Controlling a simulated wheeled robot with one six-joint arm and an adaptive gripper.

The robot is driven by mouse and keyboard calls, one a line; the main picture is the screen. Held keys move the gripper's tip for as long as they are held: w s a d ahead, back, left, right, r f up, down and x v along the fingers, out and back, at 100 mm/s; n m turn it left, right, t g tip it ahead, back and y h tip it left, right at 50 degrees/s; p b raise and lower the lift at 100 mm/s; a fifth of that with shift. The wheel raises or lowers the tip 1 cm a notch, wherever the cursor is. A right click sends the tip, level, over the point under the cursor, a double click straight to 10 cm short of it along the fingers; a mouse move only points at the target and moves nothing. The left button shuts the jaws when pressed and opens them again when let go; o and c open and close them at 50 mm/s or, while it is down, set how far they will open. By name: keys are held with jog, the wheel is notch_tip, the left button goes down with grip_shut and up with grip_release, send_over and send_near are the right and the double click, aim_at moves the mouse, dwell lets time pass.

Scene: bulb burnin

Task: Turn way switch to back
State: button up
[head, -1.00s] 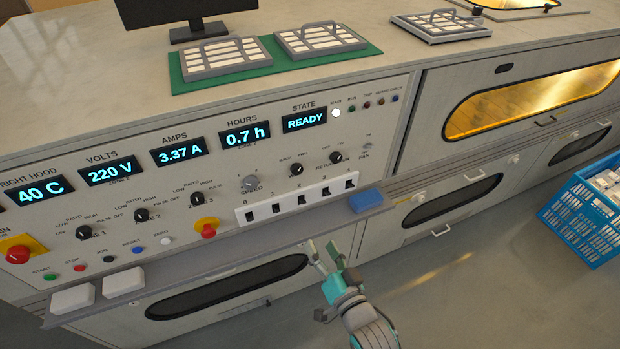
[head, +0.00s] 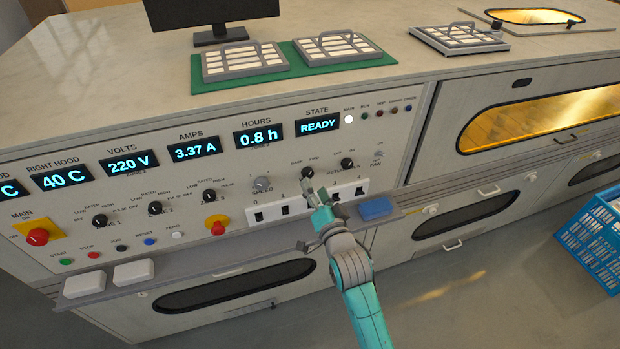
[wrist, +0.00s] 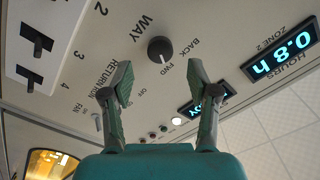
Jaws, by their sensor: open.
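The way switch is a black round knob (head: 307,173) on the grey control panel, between the BACK and FWD labels. In the wrist view the knob (wrist: 160,49) sits under the word WAY, and its pale mark appears to point toward FWD. My gripper (head: 317,190) is open in front of the panel, just below and right of the knob in the head view. In the wrist view my gripper's fingers (wrist: 160,78) are spread wide to either side of the knob's line, with nothing between them. They look apart from the knob.
A speed knob (head: 262,184) is left of the way switch and a return knob (head: 347,163) is right. A white strip of numbered rocker switches (head: 271,213) lies below, partly hidden by my gripper. A blue block (head: 376,208) rests on the ledge. A red mushroom button (head: 217,224) is further left.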

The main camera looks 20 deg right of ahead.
aim_at(308, 175)
jog(key=shift+w, duration=2.4)
grip_shut()
